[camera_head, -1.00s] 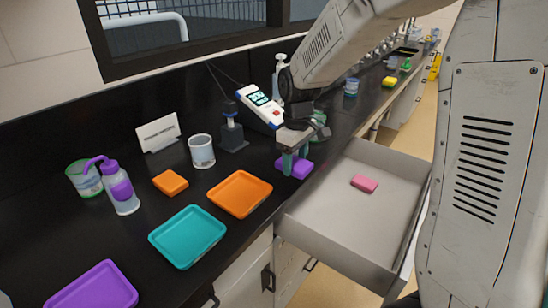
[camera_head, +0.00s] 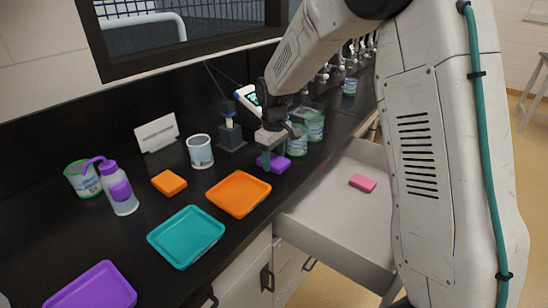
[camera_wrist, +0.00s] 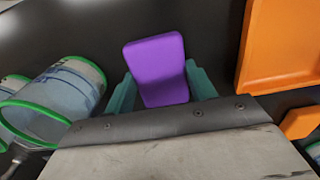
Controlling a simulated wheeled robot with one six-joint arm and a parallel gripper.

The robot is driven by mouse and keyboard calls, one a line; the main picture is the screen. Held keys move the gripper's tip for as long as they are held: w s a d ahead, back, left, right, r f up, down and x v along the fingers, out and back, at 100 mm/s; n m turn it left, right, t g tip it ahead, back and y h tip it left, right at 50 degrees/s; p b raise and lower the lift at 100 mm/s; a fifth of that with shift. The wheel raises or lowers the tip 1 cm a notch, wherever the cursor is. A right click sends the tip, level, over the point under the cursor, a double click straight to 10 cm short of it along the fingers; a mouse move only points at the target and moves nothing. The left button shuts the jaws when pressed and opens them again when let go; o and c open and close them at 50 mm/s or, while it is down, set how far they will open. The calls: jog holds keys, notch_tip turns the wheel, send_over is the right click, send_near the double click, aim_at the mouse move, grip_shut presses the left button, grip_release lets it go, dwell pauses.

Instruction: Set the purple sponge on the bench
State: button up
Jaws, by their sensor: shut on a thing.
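The purple sponge (camera_head: 276,163) is between the teal fingers of my gripper (camera_head: 270,158), low over the black bench (camera_head: 150,222), right of the orange tray. In the wrist view the purple sponge (camera_wrist: 156,68) sits between the two teal fingertips of my gripper (camera_wrist: 160,88), which are shut on it. It is at or very near the bench surface; I cannot tell whether it touches. My wrist hides part of the far side.
An orange tray (camera_head: 238,194), a teal tray (camera_head: 186,237) and a purple tray (camera_head: 92,290) lie on the bench. Green-rimmed beakers (camera_head: 315,127) stand right of my gripper. An open drawer (camera_head: 330,222) holds a pink sponge (camera_head: 362,182). An orange sponge (camera_head: 169,183) lies left.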

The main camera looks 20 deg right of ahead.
aim_at(274, 159)
jog(key=shift+f, duration=0.2)
jog(key=o, duration=1)
jog(key=shift+c, duration=0.2)
notch_tip(274, 159, up, 12)
jog(key=s+d+r+m, duration=0.1)
jog(key=s+r, duration=0.2)
jog(key=s, duration=0.2)
jog(key=s+r+m, duration=0.1)
jog(key=s+r, duration=0.3)
jog(key=s, duration=0.2)
jog(key=s+d+f+m+t, duration=0.1)
jog(key=s+m, duration=0.3)
jog(key=s, duration=2.2)
jog(key=shift+d+f+m, duration=0.4)
jog(key=shift+d+f, duration=0.15)
jog(key=shift+f, duration=0.1)
